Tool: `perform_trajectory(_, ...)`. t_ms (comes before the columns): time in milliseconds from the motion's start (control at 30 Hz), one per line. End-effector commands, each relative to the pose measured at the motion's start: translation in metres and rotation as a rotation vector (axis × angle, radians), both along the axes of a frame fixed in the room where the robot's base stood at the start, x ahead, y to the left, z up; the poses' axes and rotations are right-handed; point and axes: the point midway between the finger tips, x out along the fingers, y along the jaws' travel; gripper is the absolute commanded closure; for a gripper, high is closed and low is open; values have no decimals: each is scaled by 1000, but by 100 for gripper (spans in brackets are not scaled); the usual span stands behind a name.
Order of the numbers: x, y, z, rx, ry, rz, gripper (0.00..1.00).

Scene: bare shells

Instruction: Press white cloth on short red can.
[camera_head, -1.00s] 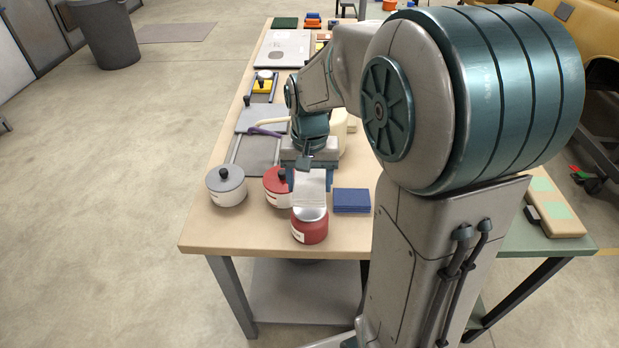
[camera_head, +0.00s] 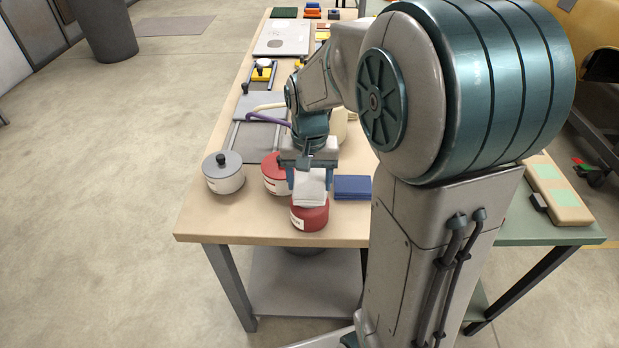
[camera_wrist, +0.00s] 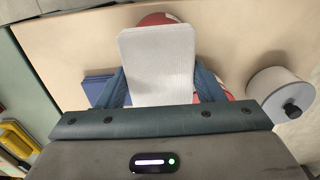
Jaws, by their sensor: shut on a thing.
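The white cloth (camera_head: 311,186) is a stiff-looking white pad, held between the fingers of my gripper (camera_head: 308,172). It also shows in the wrist view (camera_wrist: 158,65) between the blue fingers. The short red can (camera_head: 310,218) stands upright near the front edge of the table, directly below the cloth in the head view. The cloth covers most of the can's top there, and I cannot tell whether they touch. In the wrist view only the can's red rim (camera_wrist: 157,19) shows past the cloth.
A red pot (camera_head: 274,174) stands close to the left of my gripper, and a white pot with a grey lid (camera_head: 223,174) further left. A blue block (camera_head: 352,188) lies to the right. The table's front edge (camera_head: 270,240) is close to the can; the front left corner is bare.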

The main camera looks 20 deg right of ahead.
Motion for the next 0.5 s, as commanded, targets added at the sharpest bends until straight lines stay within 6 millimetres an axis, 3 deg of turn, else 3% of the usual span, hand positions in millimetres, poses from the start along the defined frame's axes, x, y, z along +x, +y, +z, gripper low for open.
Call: perform_trajectory(500, 0, 0, -4, 0, 0, 0, 57)
